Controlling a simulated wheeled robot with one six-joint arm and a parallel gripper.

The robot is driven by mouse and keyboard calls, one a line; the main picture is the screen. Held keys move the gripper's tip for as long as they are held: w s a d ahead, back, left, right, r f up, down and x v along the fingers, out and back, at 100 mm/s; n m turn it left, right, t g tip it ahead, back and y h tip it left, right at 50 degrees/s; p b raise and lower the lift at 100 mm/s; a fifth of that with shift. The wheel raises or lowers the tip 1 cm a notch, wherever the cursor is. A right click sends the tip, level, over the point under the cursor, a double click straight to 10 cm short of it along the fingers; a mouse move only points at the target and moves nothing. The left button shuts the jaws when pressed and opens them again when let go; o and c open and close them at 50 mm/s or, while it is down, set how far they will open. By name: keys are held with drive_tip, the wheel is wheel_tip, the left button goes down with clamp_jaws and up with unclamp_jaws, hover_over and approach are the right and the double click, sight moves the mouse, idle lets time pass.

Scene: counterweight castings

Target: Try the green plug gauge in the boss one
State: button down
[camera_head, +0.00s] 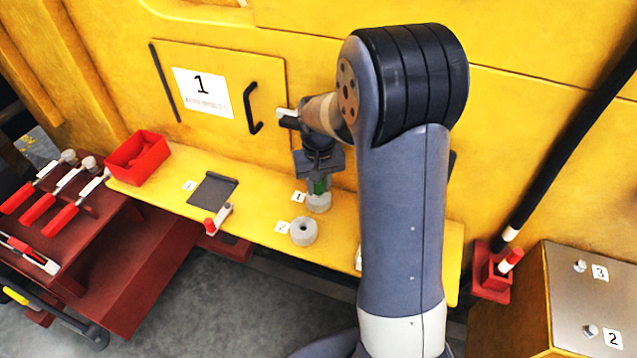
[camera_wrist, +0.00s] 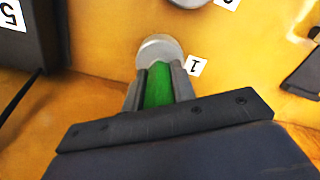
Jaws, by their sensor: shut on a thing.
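My gripper (camera_head: 319,183) is shut on the green plug gauge (camera_head: 320,187), and in the wrist view the green gauge (camera_wrist: 158,86) shows between the two fingers (camera_wrist: 156,88). The gauge is over boss one (camera_head: 318,203), a grey round boss beside a label "1" on the yellow shelf. In the wrist view the rim of boss one (camera_wrist: 158,47) shows just beyond the fingertips. The gauge's lower end is hidden, so I cannot tell how far it sits in the bore.
Boss two (camera_head: 303,232), with an open bore, stands in front of boss one. A yellow wall with a handled door (camera_head: 225,120) is close behind.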

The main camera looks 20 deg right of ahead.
drive_tip(key=shift+f, duration=0.45)
idle(1.0)
drive_tip(key=c, duration=1.1)
unclamp_jaws()
wheel_tip(320, 180, up, 10)
drive_tip(key=shift+r+b, duration=0.25)
drive_tip(key=shift+b, duration=0.2)
wheel_tip(320, 180, up, 12)
drive_tip(key=p, duration=1)
drive_tip(key=shift+r+p, duration=0.2)
drive_tip(key=shift+p, duration=0.2)
